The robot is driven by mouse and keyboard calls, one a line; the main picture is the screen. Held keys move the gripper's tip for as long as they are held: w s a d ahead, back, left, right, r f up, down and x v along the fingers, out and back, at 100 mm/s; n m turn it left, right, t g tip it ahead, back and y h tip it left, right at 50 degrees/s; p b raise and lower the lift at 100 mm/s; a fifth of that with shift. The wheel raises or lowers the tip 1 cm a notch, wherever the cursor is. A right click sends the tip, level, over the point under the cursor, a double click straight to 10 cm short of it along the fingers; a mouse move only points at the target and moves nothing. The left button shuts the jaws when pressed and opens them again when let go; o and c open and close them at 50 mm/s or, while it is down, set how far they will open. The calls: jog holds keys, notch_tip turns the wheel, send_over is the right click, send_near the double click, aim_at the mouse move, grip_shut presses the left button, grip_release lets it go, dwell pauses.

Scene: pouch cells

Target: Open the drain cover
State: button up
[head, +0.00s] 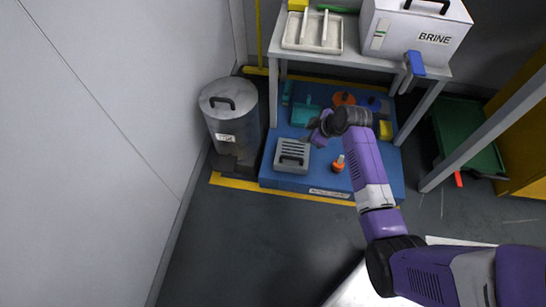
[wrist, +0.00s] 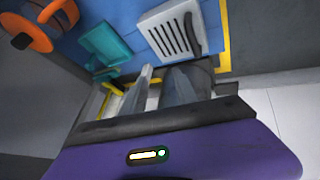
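The drain cover (head: 291,158) is a light grey slotted plate with a dark handle. It lies on the left part of the blue platform (head: 270,181) in the head view, and looks closed. In the wrist view the slotted cover (wrist: 168,37) is near the top middle, its dark handle at its right side. My gripper (head: 319,133) is above the platform, up and right of the cover in the head view. In the wrist view its two fingers (wrist: 162,72) are apart with nothing between them, clear of the handle.
A grey lidded bin (head: 232,122) stands left of the platform. A teal part (head: 305,112), an orange wheel (head: 343,98) and a small orange-based item (head: 338,164) are on the platform. A table (head: 365,63) with a tray and a BRINE box (head: 415,32) overhangs its back.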

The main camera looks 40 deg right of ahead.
aim_at(291, 157)
jog(key=a+f+n+b, duration=0.1)
jog(key=f, duration=0.2)
jog(key=a+f+n+g+y+b, duration=0.1)
jog(key=a+f+b, duration=0.1)
jog(key=f, duration=0.1)
jog(key=a+f+n+b, duration=0.1)
jog(key=a+f, duration=0.1)
jog(key=f, duration=0.2)
jog(key=shift+w+a+g+y+b, duration=0.1)
jog(key=shift+w+g+y+b, duration=0.3)
jog(key=shift+r, duration=0.1)
jog(key=shift+c, duration=0.3)
grip_shut()
dwell(0.7)
